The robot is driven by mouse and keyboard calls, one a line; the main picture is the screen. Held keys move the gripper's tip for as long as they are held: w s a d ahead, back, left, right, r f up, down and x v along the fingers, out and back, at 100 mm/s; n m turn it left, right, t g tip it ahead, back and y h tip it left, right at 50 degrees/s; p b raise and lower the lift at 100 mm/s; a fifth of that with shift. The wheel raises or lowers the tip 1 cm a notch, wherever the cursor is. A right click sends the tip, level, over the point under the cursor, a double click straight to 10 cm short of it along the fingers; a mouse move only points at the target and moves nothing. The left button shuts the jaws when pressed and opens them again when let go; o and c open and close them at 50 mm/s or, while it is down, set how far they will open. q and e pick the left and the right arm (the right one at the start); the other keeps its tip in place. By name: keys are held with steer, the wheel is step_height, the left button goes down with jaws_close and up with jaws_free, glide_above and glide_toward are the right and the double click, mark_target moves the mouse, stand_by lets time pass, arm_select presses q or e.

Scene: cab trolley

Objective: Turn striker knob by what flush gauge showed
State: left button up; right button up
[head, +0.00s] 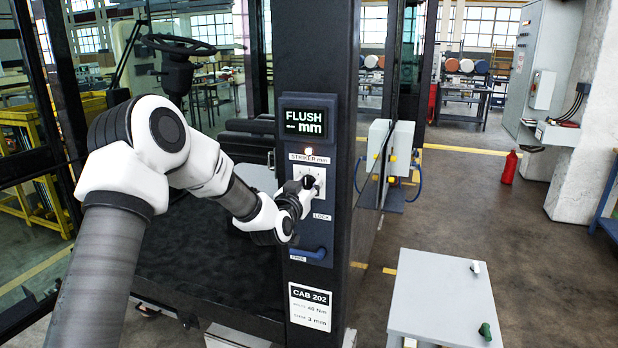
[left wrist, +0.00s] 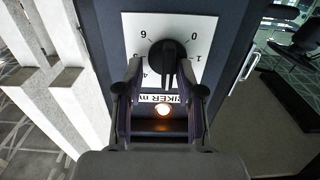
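The flush gauge display (head: 308,121) on the dark post reads "FLUSH" and "-- mm", with no number. Below it is the white striker dial plate (left wrist: 199,38). The black striker knob (left wrist: 163,50) shows at its centre in the left wrist view, with figures such as 6, 0 and 1 around it. My left gripper (head: 303,186) is at the plate and partly hides the knob in the head view. In the left wrist view its fingers (left wrist: 162,75) stand open on both sides of the knob's bar, with gaps visible. My right gripper is out of view.
An amber lamp (head: 308,151) glows by the STRIKER label. A blue lever (head: 308,253) sits below, between LOCK and FREE labels. A CAB 202 card (head: 310,307) is lower on the post. A grey cabinet (head: 447,295) stands at front right.

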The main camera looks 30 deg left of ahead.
arm_select(q)
steer(key=shift+w+a, duration=0.15)
steer(key=shift+a, duration=0.5)
steer(key=shift+d, duration=0.2)
jaws_close()
steer(key=shift+d, duration=0.1)
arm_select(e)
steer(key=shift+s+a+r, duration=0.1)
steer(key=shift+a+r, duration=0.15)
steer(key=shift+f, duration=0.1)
